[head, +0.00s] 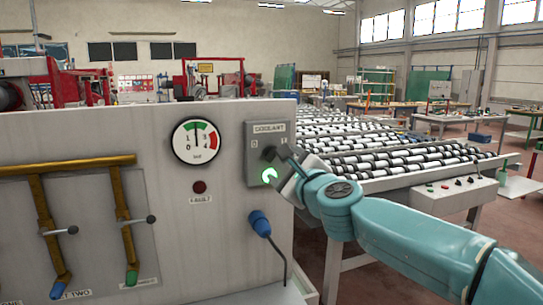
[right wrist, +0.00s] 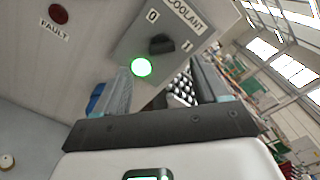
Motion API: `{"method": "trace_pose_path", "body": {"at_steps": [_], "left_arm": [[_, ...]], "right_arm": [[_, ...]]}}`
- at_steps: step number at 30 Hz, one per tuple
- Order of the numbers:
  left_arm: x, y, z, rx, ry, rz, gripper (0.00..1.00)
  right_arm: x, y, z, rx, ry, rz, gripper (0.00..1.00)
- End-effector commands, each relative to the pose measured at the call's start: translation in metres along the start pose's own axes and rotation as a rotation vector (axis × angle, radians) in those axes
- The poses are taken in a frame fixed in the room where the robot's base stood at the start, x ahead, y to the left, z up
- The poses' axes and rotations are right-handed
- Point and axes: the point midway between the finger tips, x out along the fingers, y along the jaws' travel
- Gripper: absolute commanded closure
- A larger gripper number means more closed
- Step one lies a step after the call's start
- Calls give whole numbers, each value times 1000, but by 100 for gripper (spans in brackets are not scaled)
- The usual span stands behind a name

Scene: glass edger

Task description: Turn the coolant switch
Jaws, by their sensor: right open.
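The coolant switch is a dark knob (head: 268,153) on a grey box (head: 254,133) marked COOLANT. In the right wrist view the knob (right wrist: 162,44) sits between the marks 0 and 1; which one it points to is hard to tell. A round lamp (head: 268,175) below the knob glows green; it also shows in the right wrist view (right wrist: 141,67). My right gripper (head: 285,168) is open, its fingers (right wrist: 162,75) spread in front of the box, just short of the knob in the right wrist view. Contact cannot be made out. My left gripper is not in view.
A pressure gauge (head: 197,141), a dark red FAULT lamp (head: 200,187) and a blue-handled part (head: 260,224) are on the panel left of and below the box. Brass pipes with levers (head: 125,219) stand further left. A roller conveyor (head: 400,160) lies behind my right arm.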

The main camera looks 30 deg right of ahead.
Motion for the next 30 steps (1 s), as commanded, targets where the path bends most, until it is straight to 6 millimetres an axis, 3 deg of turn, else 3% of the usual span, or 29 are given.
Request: {"method": "trace_pose_path", "body": {"at_steps": [6,12,24,25,30], "left_arm": [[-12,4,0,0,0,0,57],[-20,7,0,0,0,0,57],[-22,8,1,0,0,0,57],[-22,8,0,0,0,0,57],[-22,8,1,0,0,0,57]], "right_arm": [[52,-1,1,-1,2,1,28],[84,-1,2,-2,1,1,28],[96,0,0,-1,0,0,28],[96,0,0,-1,0,0,31],[96,0,0,-1,0,0,84]]}}
